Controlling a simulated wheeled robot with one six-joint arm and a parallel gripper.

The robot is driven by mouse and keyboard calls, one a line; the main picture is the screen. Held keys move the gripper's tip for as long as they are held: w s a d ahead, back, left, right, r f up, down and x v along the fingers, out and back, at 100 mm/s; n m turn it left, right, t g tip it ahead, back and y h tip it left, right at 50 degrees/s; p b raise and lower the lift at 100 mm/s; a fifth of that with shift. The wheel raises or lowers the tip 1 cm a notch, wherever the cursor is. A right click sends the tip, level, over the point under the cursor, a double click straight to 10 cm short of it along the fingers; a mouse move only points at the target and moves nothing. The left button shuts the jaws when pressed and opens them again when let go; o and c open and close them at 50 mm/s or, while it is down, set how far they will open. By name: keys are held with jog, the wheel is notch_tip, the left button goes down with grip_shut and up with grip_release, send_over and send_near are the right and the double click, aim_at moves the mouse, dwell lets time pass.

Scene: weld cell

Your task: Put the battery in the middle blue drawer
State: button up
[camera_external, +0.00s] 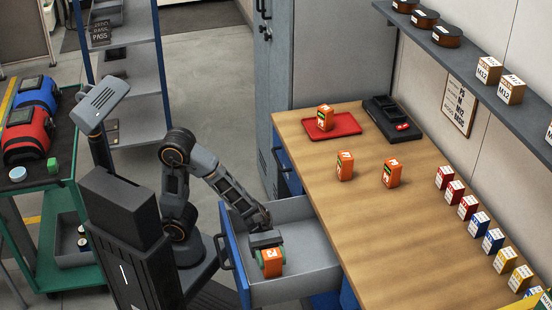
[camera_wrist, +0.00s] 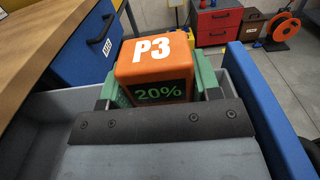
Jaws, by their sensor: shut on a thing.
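An orange battery (camera_external: 273,266) marked P3, with a 20% display, is held in my gripper (camera_external: 268,258). In the wrist view, the green finger pads of my gripper (camera_wrist: 157,88) press on both sides of the battery (camera_wrist: 155,60). An open blue-fronted drawer (camera_external: 313,262) with a grey inside is pulled out from the workbench. The battery is over or inside this drawer, near its front; I cannot tell if it touches the floor. The drawer's grey wall (camera_wrist: 45,112) and blue front (camera_wrist: 262,100) flank the battery in the wrist view.
A shut blue drawer (camera_external: 285,168) is farther along the bench. Two orange batteries (camera_external: 345,166) (camera_external: 392,173) stand on the wooden benchtop (camera_external: 400,245); another (camera_external: 325,118) stands on a red tray (camera_external: 346,124). A black charger (camera_external: 391,117) sits behind. Small boxes line the wall side.

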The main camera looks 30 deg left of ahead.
aim_at(275, 284)
jog(key=shift+f+b, duration=1)
jog(key=shift+f, duration=2.45)
jog(key=shift+f, duration=0.1)
jog(key=shift+f+b, duration=0.55)
jog(key=o, duration=1.2)
jog(key=shift+r, duration=0.1)
jog(key=shift+r+p, duration=0.25)
jog(key=shift+p, duration=0.1)
jog(key=shift+r+p, duration=0.45)
jog(key=shift+r, duration=0.1)
jog(key=v, duration=0.3)
jog(key=shift+w+f, duration=0.15)
jog(key=shift+f, duration=0.05)
notch_tip(275, 284, up, 7)
jog(key=shift+f+p, duration=0.1)
jog(key=shift+p, duration=1.15)
